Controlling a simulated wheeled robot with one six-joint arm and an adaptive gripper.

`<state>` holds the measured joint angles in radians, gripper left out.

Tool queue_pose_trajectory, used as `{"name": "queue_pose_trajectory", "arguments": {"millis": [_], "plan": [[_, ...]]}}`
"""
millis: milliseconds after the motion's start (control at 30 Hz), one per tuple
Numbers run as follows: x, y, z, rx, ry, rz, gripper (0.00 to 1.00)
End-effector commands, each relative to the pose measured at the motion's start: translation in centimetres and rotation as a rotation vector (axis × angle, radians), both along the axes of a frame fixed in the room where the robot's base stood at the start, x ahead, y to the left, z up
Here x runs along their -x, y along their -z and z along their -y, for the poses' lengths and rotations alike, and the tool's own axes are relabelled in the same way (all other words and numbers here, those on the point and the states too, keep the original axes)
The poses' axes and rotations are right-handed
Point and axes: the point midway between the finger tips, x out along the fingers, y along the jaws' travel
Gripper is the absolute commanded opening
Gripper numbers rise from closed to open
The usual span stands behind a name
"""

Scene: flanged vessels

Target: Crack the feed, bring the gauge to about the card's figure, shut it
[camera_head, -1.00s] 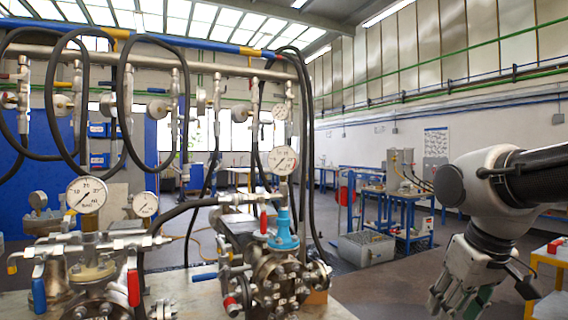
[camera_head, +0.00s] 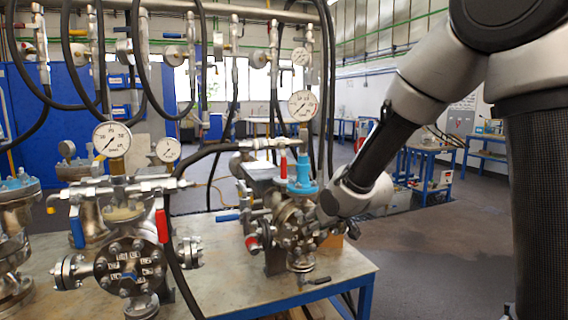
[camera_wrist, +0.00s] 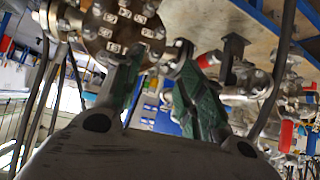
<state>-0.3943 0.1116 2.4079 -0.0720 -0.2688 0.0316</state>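In the head view, the left flanged vessel (camera_head: 130,262) carries a large dial gauge (camera_head: 112,139), a blue handle (camera_head: 76,231) and a red handle (camera_head: 162,226). The right vessel (camera_head: 290,217) has a dial gauge (camera_head: 302,105) above a light-blue fitting (camera_head: 301,178), with red (camera_head: 283,164) and blue (camera_head: 228,217) handles. My gripper is at the right vessel's right side, largely hidden behind my wrist. In the wrist view, my gripper (camera_wrist: 155,55) has its green-padded fingers apart with nothing clearly between them. A bolted flange with pale tags (camera_wrist: 118,28) lies beyond the left finger. I cannot make out the card.
Both vessels stand on a metal-topped bench (camera_head: 225,270) with a blue frame. Black hoses (camera_head: 180,260) hang from the pipe rack behind and drop around the vessels. A smaller gauge (camera_head: 168,149) stands between them. Open floor (camera_head: 440,260) lies to the right.

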Motion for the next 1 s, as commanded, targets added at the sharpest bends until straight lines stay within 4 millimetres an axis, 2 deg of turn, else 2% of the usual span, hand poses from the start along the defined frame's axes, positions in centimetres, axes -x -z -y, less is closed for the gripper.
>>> {"name": "queue_pose_trajectory", "arguments": {"millis": [33, 133, 200, 333, 467, 800, 1000], "plan": [[-1.9, -1.4, -1.4, -0.051, -0.013, 0.101, 0.4], [-4.6, -6.4, -3.0, -0.16, -0.029, 0.317, 0.4], [-5.4, -9.8, -3.6, -0.222, -0.038, 0.438, 0.4], [-5.7, -13.3, -4.1, -0.292, -0.047, 0.568, 0.4], [-6.2, -14.4, -4.4, -0.314, -0.049, 0.607, 0.4], [-11.0, -14.3, -6.8, -0.315, -0.048, 0.605, 0.4], [-12.5, -14.3, -7.6, -0.315, -0.048, 0.605, 0.4]]}}
